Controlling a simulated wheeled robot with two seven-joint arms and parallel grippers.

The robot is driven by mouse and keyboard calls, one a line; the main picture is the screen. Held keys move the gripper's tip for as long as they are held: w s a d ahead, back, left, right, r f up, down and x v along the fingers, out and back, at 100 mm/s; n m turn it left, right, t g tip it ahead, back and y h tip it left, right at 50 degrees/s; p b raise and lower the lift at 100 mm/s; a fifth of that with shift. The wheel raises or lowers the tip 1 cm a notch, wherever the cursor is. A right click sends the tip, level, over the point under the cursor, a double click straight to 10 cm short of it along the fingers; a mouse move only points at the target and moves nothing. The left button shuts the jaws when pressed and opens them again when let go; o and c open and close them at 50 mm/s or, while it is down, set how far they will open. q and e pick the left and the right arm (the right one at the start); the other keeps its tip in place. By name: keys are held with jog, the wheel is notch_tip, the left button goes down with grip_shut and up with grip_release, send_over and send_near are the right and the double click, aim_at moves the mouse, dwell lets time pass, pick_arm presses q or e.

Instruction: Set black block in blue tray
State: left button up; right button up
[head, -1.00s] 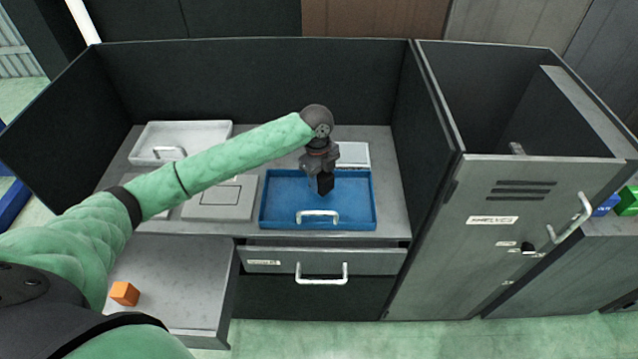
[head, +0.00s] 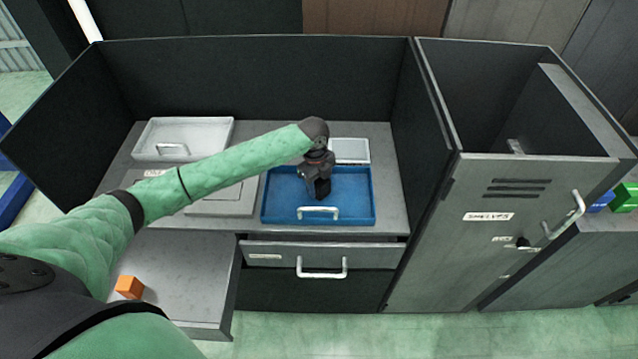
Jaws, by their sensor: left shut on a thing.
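The blue tray (head: 350,211) sits on the grey counter, with a white handle on its front wall. My left gripper (head: 321,190) points down inside the tray's outline, near its middle. It is shut on the black block (head: 323,188), a small dark shape at the fingertips. The dark gripper and the block blend together, and I cannot tell if the block touches the tray floor. My right gripper is not in the head view.
A white tray (head: 182,137) stands at the counter's back left, and a small white tray (head: 349,150) behind the blue one. An orange block (head: 129,287) lies on the lower left surface. Dark panels (head: 255,85) wall the back and sides. A grey locker (head: 500,230) stands right.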

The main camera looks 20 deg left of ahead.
pick_arm(q)
jog(key=o, duration=1.1)
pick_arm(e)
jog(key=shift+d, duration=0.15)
pick_arm(q)
jog(key=shift+r, duration=0.3)
notch_tip(320, 180, up, 2)
jog(key=shift+w+a+b, duration=0.15)
jog(key=shift+b, duration=0.55)
jog(key=r+b, duration=0.1)
jog(key=r, duration=0.1)
jog(key=r+b, duration=0.1)
jog(key=r, duration=0.4)
jog(key=shift+w+a+r+b, duration=0.2)
jog(key=shift+a+r+b, duration=0.15)
jog(key=shift+a+b, duration=0.05)
jog(key=shift+a+r, duration=0.1)
jog(key=shift+r, duration=0.8)
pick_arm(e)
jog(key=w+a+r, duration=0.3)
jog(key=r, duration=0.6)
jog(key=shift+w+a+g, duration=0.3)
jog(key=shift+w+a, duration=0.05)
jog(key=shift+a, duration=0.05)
pick_arm(q)
jog(key=shift+f, duration=0.1)
